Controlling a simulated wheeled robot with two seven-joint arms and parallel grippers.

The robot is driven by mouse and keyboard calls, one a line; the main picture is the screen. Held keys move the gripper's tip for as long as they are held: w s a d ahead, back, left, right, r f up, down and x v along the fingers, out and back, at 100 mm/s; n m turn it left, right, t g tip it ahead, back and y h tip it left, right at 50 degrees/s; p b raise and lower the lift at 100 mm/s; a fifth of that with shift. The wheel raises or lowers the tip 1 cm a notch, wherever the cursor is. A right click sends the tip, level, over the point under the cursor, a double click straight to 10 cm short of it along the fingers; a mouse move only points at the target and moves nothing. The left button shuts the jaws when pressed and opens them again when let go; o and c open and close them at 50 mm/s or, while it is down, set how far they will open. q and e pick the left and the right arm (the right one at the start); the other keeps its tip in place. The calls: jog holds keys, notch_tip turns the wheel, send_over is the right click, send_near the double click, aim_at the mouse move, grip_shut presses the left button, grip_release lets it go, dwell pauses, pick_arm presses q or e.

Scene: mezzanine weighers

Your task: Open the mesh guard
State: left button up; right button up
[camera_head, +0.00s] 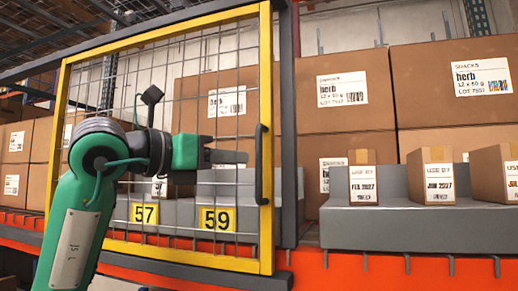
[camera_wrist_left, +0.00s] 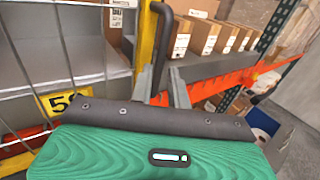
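The mesh guard (camera_head: 266,90) is a yellow frame with a wire grid, standing across the left shelf bay in the head view. It looks closed against the dark post. Its black bar handle (camera_head: 260,165) is upright on the right frame edge; the handle also shows in the left wrist view (camera_wrist_left: 164,35). My left gripper (camera_head: 244,157) is in front of the mesh, pointing right, its tips just left of the handle. In the left wrist view the two fingers (camera_wrist_left: 162,78) are apart, with the handle ahead between them. I see no contact. My right gripper is out of view.
Yellow number plates 57 (camera_head: 144,213) and 59 (camera_head: 217,219) show at the guard's bottom. A dark post (camera_head: 288,130) stands right of the frame. Small cartons (camera_head: 362,180) sit on a grey step (camera_head: 430,226) to the right, above an orange beam (camera_head: 400,272).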

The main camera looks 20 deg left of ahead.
aim_at(256, 160)
pick_arm(q)
jog(key=p+x, duration=0.2)
jog(key=x, duration=0.4)
jog(key=shift+w, duration=0.1)
jog(key=shift+w+d, duration=0.1)
jog(key=shift+d, duration=0.05)
grip_shut()
